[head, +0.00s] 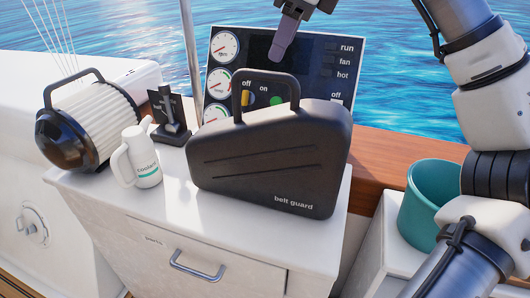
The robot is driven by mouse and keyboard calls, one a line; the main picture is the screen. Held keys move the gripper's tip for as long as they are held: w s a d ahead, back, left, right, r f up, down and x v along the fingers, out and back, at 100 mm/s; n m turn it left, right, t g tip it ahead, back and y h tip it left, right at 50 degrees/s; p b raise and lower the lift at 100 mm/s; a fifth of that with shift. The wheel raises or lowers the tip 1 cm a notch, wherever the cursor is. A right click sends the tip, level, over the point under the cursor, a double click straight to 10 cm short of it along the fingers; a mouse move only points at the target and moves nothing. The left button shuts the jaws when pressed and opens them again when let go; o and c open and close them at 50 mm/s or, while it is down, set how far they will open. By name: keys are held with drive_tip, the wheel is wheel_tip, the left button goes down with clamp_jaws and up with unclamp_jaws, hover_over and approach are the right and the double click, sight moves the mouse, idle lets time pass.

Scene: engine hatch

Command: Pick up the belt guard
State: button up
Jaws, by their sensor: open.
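The belt guard (270,160) is a black, wedge-shaped case with an arched handle on top and "belt guard" lettered at its lower right. It stands upright on the white cabinet top (158,208). My gripper (283,40) is at the top of the head view, above and apart from the handle, in front of the gauge panel. Only one finger shows clearly, pointing down. The jaws are open and nothing shows between them.
A white coolant jug (143,160), a small black stand (170,125) and a ribbed filter with a black cap (85,125) stand to the left. The gauge panel (335,75) rises behind. A teal bucket (428,200) sits at right, near my arm. A drawer (190,255) is shut below.

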sight(267, 80)
drive_tip(key=x, duration=0.4)
drive_tip(key=shift+a+f, duration=0.1)
drive_tip(key=shift+f, duration=0.15)
drive_tip(key=x, duration=0.5)
drive_tip(key=shift+s+f, duration=0.1)
drive_tip(key=shift+f, duration=0.05)
clamp_jaws()
idle(1.0)
